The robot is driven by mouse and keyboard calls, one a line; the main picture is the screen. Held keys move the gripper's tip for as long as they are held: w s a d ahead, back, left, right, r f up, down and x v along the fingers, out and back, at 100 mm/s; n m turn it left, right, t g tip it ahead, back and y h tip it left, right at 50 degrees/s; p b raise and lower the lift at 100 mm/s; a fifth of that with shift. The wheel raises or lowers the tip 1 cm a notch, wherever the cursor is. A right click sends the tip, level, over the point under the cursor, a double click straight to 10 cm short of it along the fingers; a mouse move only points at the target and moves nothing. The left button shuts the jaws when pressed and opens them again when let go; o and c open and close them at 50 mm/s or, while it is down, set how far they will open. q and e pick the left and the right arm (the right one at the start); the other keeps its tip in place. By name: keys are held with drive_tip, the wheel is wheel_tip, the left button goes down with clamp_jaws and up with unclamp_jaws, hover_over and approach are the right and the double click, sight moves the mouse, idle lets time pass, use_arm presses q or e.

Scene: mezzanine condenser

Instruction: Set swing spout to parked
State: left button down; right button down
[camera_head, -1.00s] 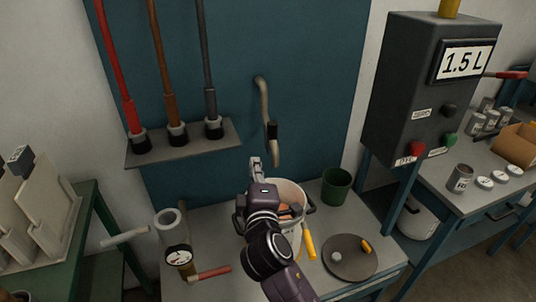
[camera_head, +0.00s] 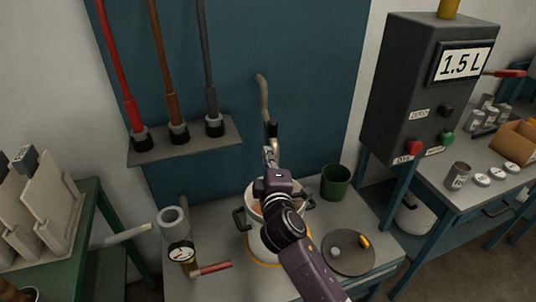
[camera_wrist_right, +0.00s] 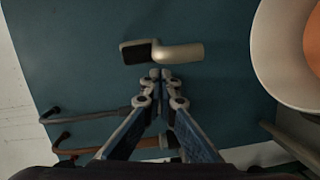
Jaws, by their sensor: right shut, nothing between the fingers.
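The swing spout (camera_head: 264,98) is a curved, dull metal pipe on the blue wall panel, with a black sleeve (camera_head: 272,130) low on it. Its lower end is partly hidden behind my right gripper (camera_head: 269,154). In the right wrist view the bent spout (camera_wrist_right: 182,53) and its black sleeve (camera_wrist_right: 135,52) lie just beyond the fingertips (camera_wrist_right: 161,74). The fingers are together and empty. Whether they touch the spout I cannot tell. My left gripper is out of view.
A pot (camera_head: 246,200) with orange contents stands below, partly behind my right arm. A green bucket (camera_head: 335,182) and round lid (camera_head: 350,262) are right of it; a gauge (camera_head: 181,254) is left. The grey control box (camera_head: 410,90) stands at right.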

drive_tip(key=shift+d, duration=0.15)
drive_tip(key=shift+d+r+n+y+p, duration=0.2)
drive_tip(key=shift+d+n+y+p, duration=0.25)
drive_tip(key=shift+d+p, duration=0.4)
drive_tip(key=w+d+y+p, duration=0.1)
drive_tip(key=w+d+p, duration=0.2)
drive_tip(key=d, duration=1.1)
drive_tip(key=shift+w+f+n, duration=0.2)
drive_tip(key=shift+w+n, duration=0.15)
drive_tip(key=shift+w, duration=1.35)
